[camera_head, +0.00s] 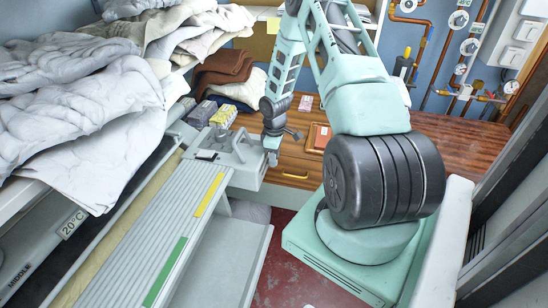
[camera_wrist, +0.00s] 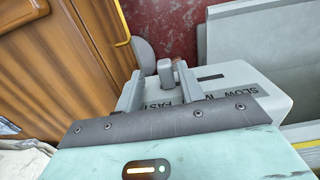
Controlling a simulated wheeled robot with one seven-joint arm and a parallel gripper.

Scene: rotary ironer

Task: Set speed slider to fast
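The grey control box (camera_wrist: 240,80) of the ironer carries a printed strip with SLOW on the right and FAST on the left; the middle word is partly hidden. A small upright grey slider knob (camera_wrist: 166,74) stands left of a visible dark slot, nearer FAST than SLOW. My gripper (camera_wrist: 158,88) is open, with one finger on each side of the knob in the picture. The right finger looks close to the knob; I cannot tell if it touches. In the head view my gripper (camera_head: 272,152) is at the box end (camera_head: 245,172), and the knob is not discernible.
Grey and beige laundry (camera_head: 85,100) is heaped at left beside the long ironer bed (camera_head: 155,225). A wooden counter (camera_head: 440,150) with drawers lies behind my gripper. Pipes and gauges (camera_head: 469,46) are on the back wall. Red floor (camera_head: 285,260) shows in front of the box.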

